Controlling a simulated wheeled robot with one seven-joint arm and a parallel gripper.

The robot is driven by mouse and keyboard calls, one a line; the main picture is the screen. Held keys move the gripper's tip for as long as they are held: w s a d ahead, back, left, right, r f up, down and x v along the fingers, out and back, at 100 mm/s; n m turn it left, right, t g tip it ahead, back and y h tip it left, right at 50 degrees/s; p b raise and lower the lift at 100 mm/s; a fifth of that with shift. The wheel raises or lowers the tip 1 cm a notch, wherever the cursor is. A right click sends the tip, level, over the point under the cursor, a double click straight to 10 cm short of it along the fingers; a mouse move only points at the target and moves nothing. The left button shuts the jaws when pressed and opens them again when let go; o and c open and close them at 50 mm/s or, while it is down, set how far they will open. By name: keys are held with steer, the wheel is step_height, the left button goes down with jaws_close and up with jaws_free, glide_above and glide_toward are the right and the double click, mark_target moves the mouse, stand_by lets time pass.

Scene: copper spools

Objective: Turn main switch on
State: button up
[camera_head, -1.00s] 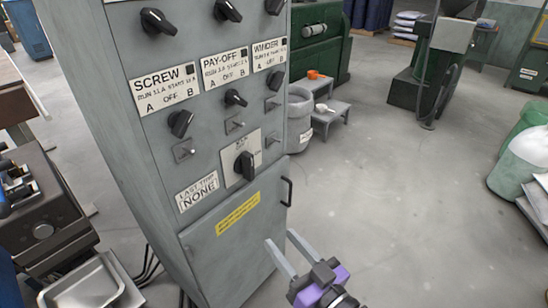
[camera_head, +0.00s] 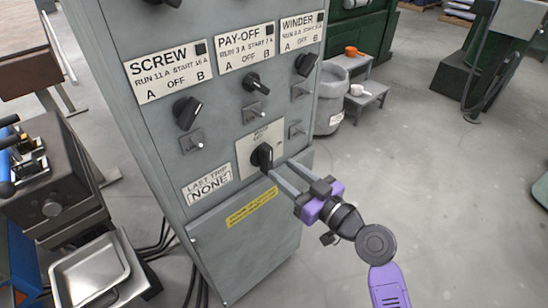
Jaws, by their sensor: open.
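The main switch (camera_head: 262,156) is a black rotary knob on a pale plate (camera_head: 245,160) low on the grey control cabinet's front. The plate's small lettering is too blurred to read fully. My gripper (camera_head: 279,173) is open, with its two grey fingers reaching from the lower right toward the knob. The fingertips are at or very close to the knob's lower right side. I cannot tell whether they touch it or straddle it.
The cabinet (camera_head: 150,130) has other knobs and small toggles above, under SCREW, PAY-OFF and WINDER labels. A yellow label (camera_head: 252,207) lies below the switch. A metal tray (camera_head: 90,275) is at lower left. A grey bin (camera_head: 330,105) and step stool (camera_head: 366,100) stand behind.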

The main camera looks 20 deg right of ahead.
mark_target(271, 161)
steer(key=p+x, duration=0.1)
steer(key=x, duration=0.4)
steer(key=shift+w+a, duration=0.2)
steer(key=shift+w, duration=0.1)
steer(key=shift+c, duration=0.4)
jaws_close()
